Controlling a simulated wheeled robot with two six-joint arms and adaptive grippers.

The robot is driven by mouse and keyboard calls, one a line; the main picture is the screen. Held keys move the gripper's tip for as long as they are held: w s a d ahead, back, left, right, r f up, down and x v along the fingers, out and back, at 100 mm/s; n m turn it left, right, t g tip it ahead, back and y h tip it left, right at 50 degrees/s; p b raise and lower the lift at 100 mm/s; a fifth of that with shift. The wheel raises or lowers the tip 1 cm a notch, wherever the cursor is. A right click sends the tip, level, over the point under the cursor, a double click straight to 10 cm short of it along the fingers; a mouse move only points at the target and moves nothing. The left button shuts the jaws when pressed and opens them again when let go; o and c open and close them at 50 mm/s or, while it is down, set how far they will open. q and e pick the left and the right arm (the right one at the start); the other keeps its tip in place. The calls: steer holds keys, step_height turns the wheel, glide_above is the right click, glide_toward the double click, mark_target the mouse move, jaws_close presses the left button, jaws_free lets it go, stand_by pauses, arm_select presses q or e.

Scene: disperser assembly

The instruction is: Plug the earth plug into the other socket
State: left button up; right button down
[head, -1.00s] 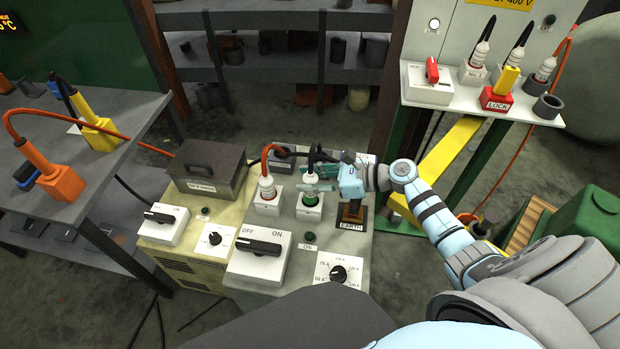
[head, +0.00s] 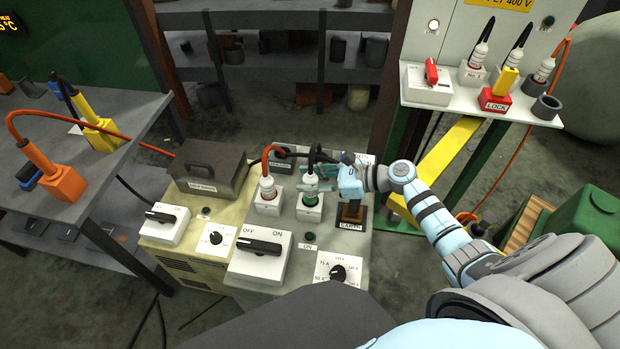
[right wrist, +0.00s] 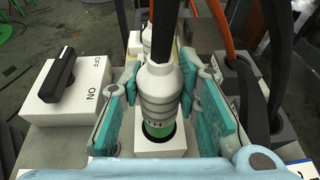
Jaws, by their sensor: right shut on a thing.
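The earth plug (head: 311,181) is a white ribbed plug with a green lower band and a black cable from its top. It stands upright at a white socket block (head: 309,213) on the grey cabinet. In the right wrist view the plug (right wrist: 160,88) has its green end within the dark socket ring (right wrist: 158,135); how deep it sits I cannot tell. My right gripper (head: 317,176) is shut on the plug, with teal pads on either side. Another socket (head: 352,213), labelled EARTH, stands to the right, partly hidden by my gripper. My left gripper is out of view.
A white plug with a red cable (head: 267,187) stands in a socket close to the left. An OFF/ON switch (head: 261,247) and a dial (head: 338,271) are in front. A dark lidded box (head: 209,169) sits at the left. A panel shelf (head: 480,100) with plugs rises behind right.

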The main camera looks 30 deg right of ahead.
steer(key=shift+f+b, duration=0.95)
steer(key=shift+f, duration=0.4)
steer(key=c, duration=1.1)
jaws_free()
step_height(320, 180, up, 10)
